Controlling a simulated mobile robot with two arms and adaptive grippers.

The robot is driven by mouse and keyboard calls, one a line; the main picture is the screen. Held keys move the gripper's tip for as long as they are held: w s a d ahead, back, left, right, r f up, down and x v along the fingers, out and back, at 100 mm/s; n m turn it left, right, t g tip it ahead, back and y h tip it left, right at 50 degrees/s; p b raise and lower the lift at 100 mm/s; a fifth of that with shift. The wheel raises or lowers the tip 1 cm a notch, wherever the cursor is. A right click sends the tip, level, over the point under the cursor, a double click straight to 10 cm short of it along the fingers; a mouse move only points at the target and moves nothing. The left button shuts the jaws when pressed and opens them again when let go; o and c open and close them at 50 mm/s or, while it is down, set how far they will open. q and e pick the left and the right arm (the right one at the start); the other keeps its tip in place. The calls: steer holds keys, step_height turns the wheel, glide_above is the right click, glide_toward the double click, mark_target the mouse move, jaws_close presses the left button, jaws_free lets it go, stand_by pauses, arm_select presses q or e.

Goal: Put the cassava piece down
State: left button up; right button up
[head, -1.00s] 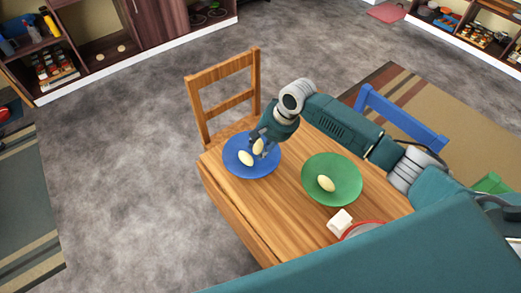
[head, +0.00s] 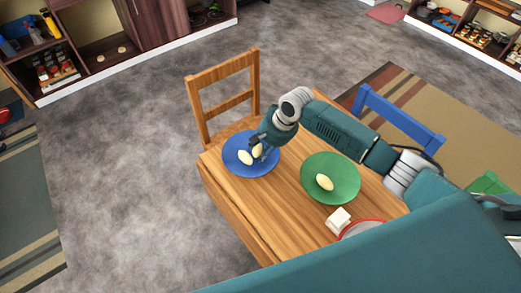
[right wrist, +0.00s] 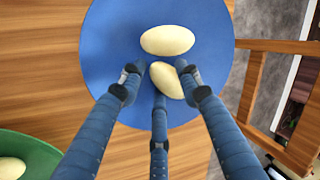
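A pale yellow cassava piece (head: 257,150) is at the blue plate (head: 232,166), among the fingertips of my right gripper (head: 262,144). In the right wrist view this piece (right wrist: 167,80) lies tilted between the three fingers (right wrist: 160,78). A gap shows between it and the left finger; the right finger overlaps its edge. The fingers look spread rather than closed. A second cassava piece (head: 245,158) lies on the blue plate and shows just beyond the fingers in the right wrist view (right wrist: 167,40). My left gripper is not in view.
A green plate (head: 345,165) holds another pale piece (head: 324,182). A white block (head: 338,219) and a red-rimmed bowl (head: 362,230) stand near the table's front. A wooden chair (head: 225,97) and a blue chair (head: 400,115) flank the wooden table (head: 285,205).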

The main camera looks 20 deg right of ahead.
steer(key=shift+o, duration=0.9)
steer(key=shift+s+f, duration=0.5)
steer(key=shift+f, duration=0.25)
steer(key=shift+w+f, duration=0.1)
steer(key=shift+w, duration=0.05)
steer(key=shift+w+r, duration=0.2)
steer(key=shift+r, duration=0.25)
steer(key=v, duration=1.3)
steer(key=shift+w, duration=0.35)
steer(key=shift+a, duration=0.25)
